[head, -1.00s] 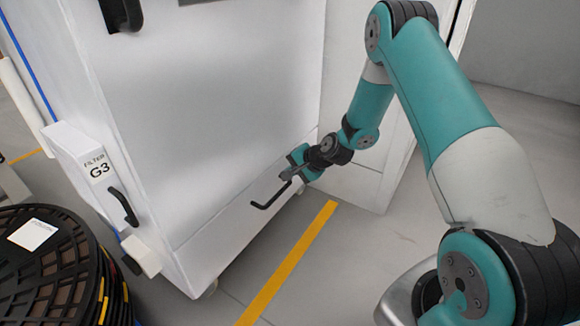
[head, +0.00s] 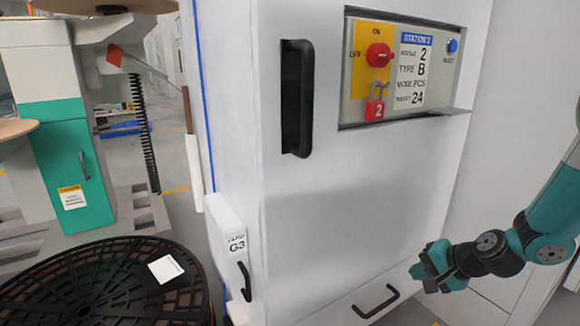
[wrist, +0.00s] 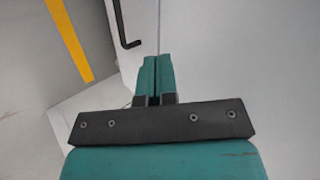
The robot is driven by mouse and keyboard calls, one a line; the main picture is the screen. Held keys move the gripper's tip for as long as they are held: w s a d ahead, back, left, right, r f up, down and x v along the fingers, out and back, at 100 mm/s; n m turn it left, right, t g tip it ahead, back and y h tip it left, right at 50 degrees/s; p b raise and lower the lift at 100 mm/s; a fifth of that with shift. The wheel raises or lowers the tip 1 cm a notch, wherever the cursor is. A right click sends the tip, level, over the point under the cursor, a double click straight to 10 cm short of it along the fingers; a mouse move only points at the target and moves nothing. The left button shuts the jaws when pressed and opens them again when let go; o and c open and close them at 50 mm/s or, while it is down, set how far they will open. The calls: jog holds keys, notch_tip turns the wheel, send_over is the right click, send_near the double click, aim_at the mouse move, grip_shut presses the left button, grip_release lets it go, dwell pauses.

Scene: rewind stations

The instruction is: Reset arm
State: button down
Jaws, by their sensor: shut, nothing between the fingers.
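My gripper (head: 424,271) is at the lower right of the head view, in front of the lower part of the white cabinet (head: 350,215). In the wrist view its two teal fingers (wrist: 157,75) are together with nothing between them. A black drawer handle (head: 376,302) is to the left of and below my gripper in the head view. The handle also shows at the top of the wrist view (wrist: 122,25), apart from the fingers. My arm reaches in from the right edge.
The cabinet carries a control panel (head: 400,65) with a red switch (head: 378,54) and a red padlock (head: 374,110). A black door handle (head: 297,98) and a G3 filter box (head: 232,245) are to its left. Black reels (head: 100,285) stand at lower left.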

jog(key=s+a+r+n+g+p, duration=0.15)
jog(key=s+a+r+n, duration=0.3)
jog(key=a+r, duration=0.5)
jog(key=s+a+r+n+g+h+p, duration=0.1)
jog(key=s+a+r+n+g+p, duration=0.2)
jog(key=s+r+n, duration=0.6)
jog(key=s+a+r+n+g, duration=0.25)
jog(key=s+a+r, duration=0.35)
jog(key=s, duration=0.7)
notch_tip(320, 180, up, 39)
jog(key=d+p, duration=0.1)
jog(key=p, duration=3.7)
jog(key=shift+s+f, duration=0.2)
jog(key=shift+s, duration=0.2)
